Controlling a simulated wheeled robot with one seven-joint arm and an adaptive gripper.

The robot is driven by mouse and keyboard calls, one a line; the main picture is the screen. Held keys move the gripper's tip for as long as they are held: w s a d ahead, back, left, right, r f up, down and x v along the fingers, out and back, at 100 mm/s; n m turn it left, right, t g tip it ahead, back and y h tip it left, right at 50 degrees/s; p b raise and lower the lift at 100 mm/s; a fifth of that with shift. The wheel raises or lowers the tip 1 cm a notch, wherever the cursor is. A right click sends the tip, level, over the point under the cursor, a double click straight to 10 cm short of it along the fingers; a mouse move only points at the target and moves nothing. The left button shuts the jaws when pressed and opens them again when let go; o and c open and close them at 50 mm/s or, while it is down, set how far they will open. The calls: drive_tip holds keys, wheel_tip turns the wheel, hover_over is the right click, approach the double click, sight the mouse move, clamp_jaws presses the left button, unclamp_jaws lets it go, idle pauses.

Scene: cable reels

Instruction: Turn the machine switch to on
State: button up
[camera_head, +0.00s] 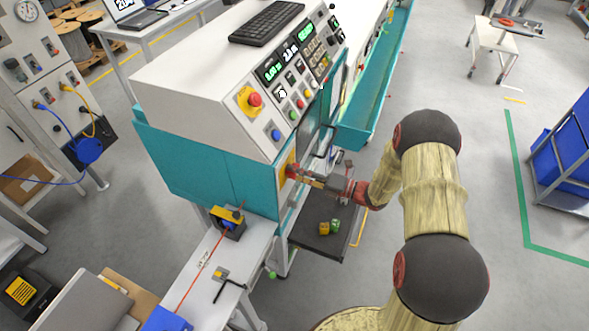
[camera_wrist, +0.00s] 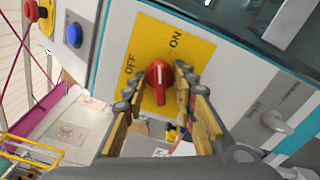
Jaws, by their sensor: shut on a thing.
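The machine switch is a red knob (camera_wrist: 158,85) with a white mark, on a yellow plate (camera_wrist: 200,50) lettered OFF and ON. In the wrist view OFF is left of the knob and ON is to its upper right. The white mark points up in the picture, between the two words. In the head view the yellow plate (camera_head: 285,160) is on the machine's front side, partly hidden by my gripper (camera_head: 303,175).
A grey knob (camera_wrist: 273,121) is on the panel to the right in the wrist view. A red stop button (camera_head: 255,99) and a blue button (camera_head: 275,134) are above the switch. A dark tray (camera_head: 318,240) with small blocks is below my gripper. Open floor lies right.

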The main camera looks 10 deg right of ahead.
drive_tip(key=shift+m+p, duration=1.9)
drive_tip(key=o, duration=0.8)
drive_tip(key=shift+f, duration=0.1)
drive_tip(key=shift+c, duration=0.2)
drive_tip(key=shift+o, duration=0.4)
drive_tip(key=shift+d, duration=0.1)
drive_tip(key=p+v, duration=0.1)
drive_tip(key=v, duration=0.7)
